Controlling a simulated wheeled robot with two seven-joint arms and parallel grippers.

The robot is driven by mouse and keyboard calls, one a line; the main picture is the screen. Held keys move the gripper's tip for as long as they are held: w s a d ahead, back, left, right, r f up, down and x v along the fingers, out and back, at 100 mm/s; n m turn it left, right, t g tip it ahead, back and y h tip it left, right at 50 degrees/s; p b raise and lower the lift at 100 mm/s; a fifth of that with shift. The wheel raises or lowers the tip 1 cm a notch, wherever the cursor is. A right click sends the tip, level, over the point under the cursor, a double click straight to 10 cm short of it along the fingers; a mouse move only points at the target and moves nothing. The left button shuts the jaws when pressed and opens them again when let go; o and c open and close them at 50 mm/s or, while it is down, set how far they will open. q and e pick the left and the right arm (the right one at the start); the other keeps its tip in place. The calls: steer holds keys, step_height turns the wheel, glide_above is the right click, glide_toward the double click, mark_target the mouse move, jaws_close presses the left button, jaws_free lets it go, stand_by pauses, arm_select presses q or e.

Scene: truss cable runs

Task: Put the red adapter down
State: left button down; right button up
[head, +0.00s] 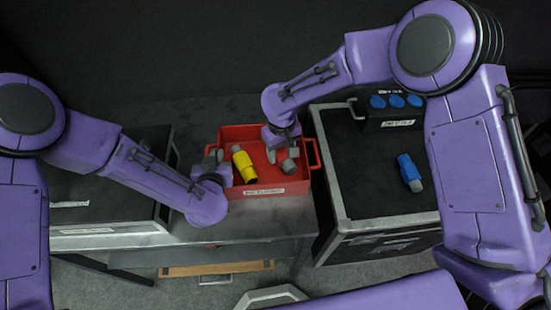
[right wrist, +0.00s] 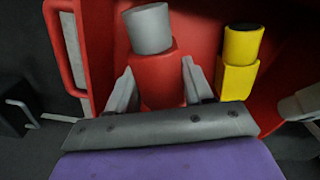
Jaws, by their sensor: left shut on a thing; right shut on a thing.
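My right gripper (head: 283,154) is inside the red bin (head: 262,189). It is shut on the red adapter, whose grey end (head: 290,166) shows in the head view. In the right wrist view the red adapter (right wrist: 158,80) stands between the two fingers, grey end up. Whether its underside touches the bin floor cannot be told. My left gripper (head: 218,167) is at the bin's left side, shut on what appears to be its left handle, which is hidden.
A yellow adapter (head: 244,166) is in the bin, left of the red one. A blue adapter (head: 409,172) lies on the black case (head: 367,189) at the right, below a box with blue sockets (head: 396,101). Another dark case (head: 100,200) stands left.

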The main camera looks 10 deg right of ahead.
mark_target(281, 159)
steer(key=shift+f, duration=1.9)
steer(key=o, duration=1.2)
steer(key=shift+f, duration=0.15)
step_height(281, 159, up, 12)
steer(key=shift+r, duration=0.2)
arm_select(q)
steer(key=c, duration=1.1)
jaws_free()
steer(key=shift+c, duration=0.2)
steer(key=shift+s, duration=0.1)
